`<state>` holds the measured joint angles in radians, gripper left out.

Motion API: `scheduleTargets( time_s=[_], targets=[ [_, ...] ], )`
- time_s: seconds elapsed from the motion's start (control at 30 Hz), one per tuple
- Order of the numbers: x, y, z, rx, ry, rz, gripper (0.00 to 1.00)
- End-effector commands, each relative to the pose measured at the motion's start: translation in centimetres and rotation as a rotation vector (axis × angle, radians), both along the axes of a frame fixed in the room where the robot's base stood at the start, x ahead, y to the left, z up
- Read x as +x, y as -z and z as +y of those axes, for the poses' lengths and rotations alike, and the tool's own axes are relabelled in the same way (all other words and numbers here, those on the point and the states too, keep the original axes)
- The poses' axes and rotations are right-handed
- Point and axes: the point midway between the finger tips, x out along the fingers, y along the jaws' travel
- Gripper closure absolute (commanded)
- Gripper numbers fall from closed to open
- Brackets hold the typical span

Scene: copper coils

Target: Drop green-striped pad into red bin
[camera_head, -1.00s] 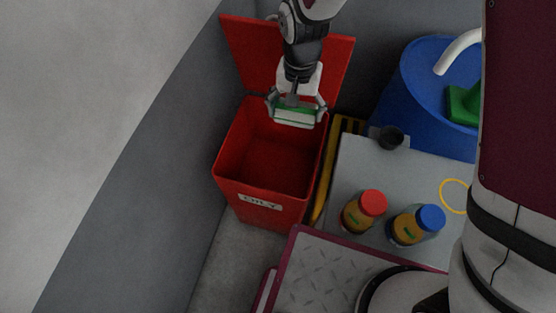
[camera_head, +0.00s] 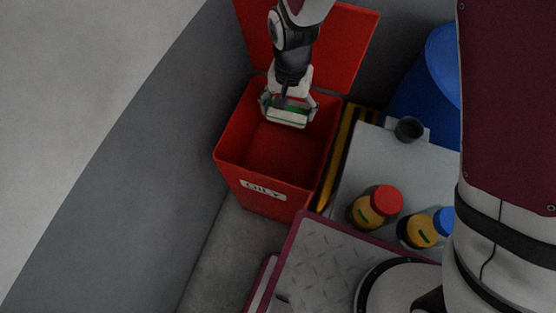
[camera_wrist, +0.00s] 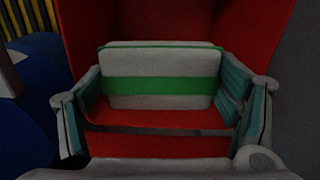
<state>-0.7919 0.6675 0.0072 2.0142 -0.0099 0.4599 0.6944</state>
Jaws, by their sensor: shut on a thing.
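The green-striped pad (camera_head: 287,117) is a white block with a green band, held between the fingers of my gripper (camera_head: 288,106). In the wrist view the pad (camera_wrist: 160,62) spans the gap between the two fingers (camera_wrist: 165,108), its green stripe running across it. The red bin (camera_head: 258,184) stands with its lid (camera_head: 345,45) open and carries a white label. In the head view my gripper and the pad are over the bin's open mouth, near its back side. How far the pad is above or below the rim is hard to tell.
A grey table (camera_head: 350,180) right of the bin holds a red-capped jar (camera_head: 376,207), a blue-capped jar (camera_head: 425,228) and a dark cup (camera_head: 408,129). A yellow-black striped strip (camera_head: 337,158) runs between bin and table. A blue barrel (camera_head: 430,80) stands behind. A grey wall (camera_head: 150,170) is at left.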

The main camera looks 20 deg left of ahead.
Motion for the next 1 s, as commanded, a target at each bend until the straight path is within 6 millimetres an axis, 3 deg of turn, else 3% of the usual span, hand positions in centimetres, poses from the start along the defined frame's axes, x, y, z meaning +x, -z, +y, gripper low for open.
scheduleTargets(
  time_s=[0.2,0.23,0.3,0.73,0.87,1.0],
  targets=[
    [0.0,0.0,0.0,0.000,0.000,0.000,0.44],
    [0.0,0.0,0.0,0.000,0.000,0.000,0.13],
    [0.0,0.0,0.0,0.000,0.000,0.000,0.00],
    [0.0,-0.4,0.0,0.001,0.000,-0.001,0.00],
    [0.1,-1.9,0.1,0.003,-0.001,-0.003,0.00],
    [0.1,-4.7,0.1,0.004,-0.001,-0.004,0.00]
  ],
)
